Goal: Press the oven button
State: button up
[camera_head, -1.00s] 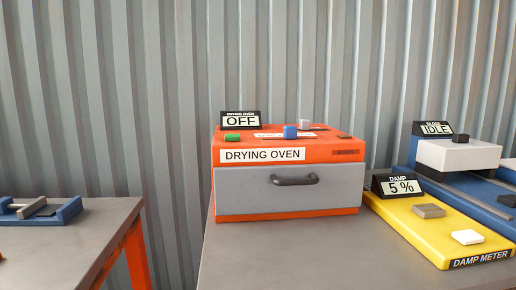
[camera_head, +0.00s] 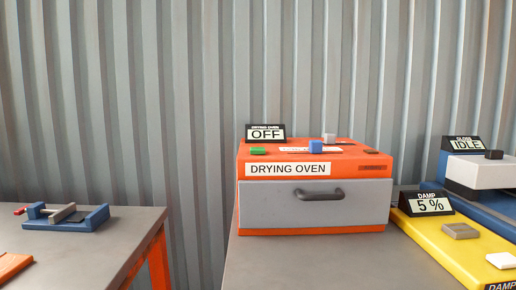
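The orange drying oven (camera_head: 312,229) stands on a grey bench in the head view, with its grey drawer front (camera_head: 290,210) shut. A green button (camera_head: 258,151) is on the left of its top. A blue block-shaped control (camera_head: 316,147) and a grey one (camera_head: 329,138) are also on top. A sign (camera_head: 265,134) at the back left of the oven reads OFF. My gripper is not in view.
A yellow damp meter (camera_head: 455,245) with a 5 % sign (camera_head: 430,205) is right of the oven. A blue machine marked IDLE (camera_head: 465,145) stands behind it. A left bench (camera_head: 110,240) holds a blue vise (camera_head: 65,217). A gap separates the benches.

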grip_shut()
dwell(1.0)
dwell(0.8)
